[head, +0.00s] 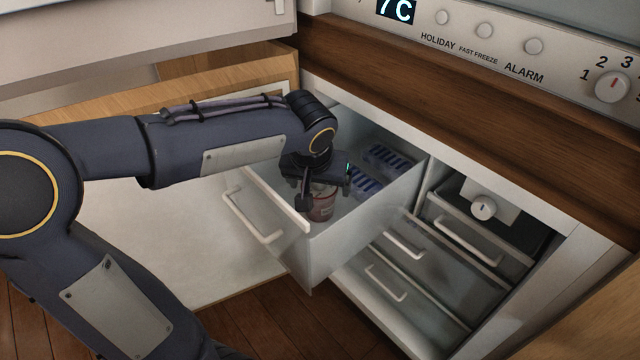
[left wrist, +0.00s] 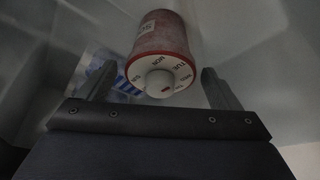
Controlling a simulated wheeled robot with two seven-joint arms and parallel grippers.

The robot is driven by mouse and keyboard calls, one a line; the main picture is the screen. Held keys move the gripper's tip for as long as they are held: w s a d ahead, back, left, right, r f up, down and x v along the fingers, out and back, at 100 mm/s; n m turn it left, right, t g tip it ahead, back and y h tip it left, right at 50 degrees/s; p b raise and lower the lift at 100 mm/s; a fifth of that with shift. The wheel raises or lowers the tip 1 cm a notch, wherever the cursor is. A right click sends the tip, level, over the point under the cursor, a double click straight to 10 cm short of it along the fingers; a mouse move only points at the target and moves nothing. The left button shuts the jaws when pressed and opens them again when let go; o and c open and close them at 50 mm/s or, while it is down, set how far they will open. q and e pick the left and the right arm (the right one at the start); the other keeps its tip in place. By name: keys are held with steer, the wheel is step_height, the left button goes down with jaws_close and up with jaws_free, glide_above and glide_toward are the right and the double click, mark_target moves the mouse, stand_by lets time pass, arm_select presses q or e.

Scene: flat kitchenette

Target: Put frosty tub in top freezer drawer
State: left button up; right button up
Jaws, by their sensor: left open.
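The frosty tub (head: 321,206) is a red tub inside the pulled-out top freezer drawer (head: 340,245), near its front. In the left wrist view the tub (left wrist: 162,42) shows a white, lettered top with a round knob facing the camera. My left gripper (head: 324,192) is down inside the drawer, just over the tub, and partly hides it. In the left wrist view the gripper (left wrist: 160,88) is open, with one finger on each side of the tub's knob end and visible gaps between. The tub is not gripped. My right gripper is not in view.
Blue-and-white trays (head: 388,160) lie at the back of the open drawer. Closed drawers with white handles (head: 387,283) sit beside and below it. An open door (head: 220,75) stands at left. The control panel (head: 490,35) is above.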

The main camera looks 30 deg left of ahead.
arm_select(q)
steer(key=p+v, duration=0.2)
steer(key=v, duration=0.7)
steer(key=shift+p, duration=0.35)
